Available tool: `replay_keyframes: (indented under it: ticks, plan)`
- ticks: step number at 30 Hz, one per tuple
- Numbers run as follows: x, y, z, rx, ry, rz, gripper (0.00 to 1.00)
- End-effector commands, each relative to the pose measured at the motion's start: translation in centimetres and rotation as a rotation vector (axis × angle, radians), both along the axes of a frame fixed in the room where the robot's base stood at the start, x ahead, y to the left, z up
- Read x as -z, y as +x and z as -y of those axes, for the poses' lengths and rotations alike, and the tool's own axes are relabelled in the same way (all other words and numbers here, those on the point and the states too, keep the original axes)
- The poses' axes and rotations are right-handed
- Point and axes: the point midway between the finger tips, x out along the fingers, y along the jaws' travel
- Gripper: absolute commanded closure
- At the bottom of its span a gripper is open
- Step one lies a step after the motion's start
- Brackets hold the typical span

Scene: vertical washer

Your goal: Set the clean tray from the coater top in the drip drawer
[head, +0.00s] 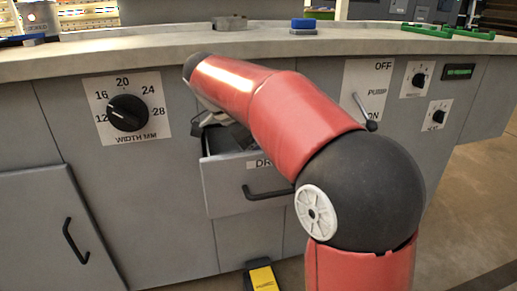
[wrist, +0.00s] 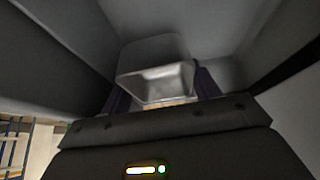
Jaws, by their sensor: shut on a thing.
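The tray (wrist: 155,52), a small grey metal box shape with a bright hollow, sits between the fingers of my gripper (wrist: 160,88) in the wrist view. My gripper is shut on it. Dark grey walls surround the tray there; whether it touches the bottom cannot be told. In the head view the drip drawer (head: 222,190) is pulled open under the counter, with a black handle and a partly covered label. My red arm reaches down across it. The gripper end shows only in part in the drawer opening, behind my arm, and the tray cannot be made out there.
A width dial (head: 127,112) is left of the drawer and a pump lever (head: 364,112) is right. A yellow pedal (head: 263,278) is on the floor below. On the counter are a blue block (head: 304,24), a grey piece (head: 230,22) and green frames (head: 428,31).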

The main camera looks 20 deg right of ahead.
Motion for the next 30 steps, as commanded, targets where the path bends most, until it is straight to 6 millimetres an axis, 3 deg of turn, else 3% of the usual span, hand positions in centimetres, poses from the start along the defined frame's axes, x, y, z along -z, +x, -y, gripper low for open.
replay_keyframes:
  ticks: [5, 6, 7, 17, 20, 30]
  plan:
    - [0.7, 0.1, 0.0, 0.001, 0.001, -0.006, 0.63]
    - [0.7, 0.1, 0.0, 0.0, 0.001, -0.007, 0.33]
    - [0.8, 0.1, 0.0, 0.001, 0.001, -0.008, 0.29]
    - [0.7, 0.1, 0.0, 0.001, 0.002, -0.011, 0.29]
    - [-0.6, 0.1, 0.0, 0.002, 0.002, -0.01, 0.29]
    - [-7.3, 0.0, -3.7, -0.003, 0.001, -0.003, 0.29]
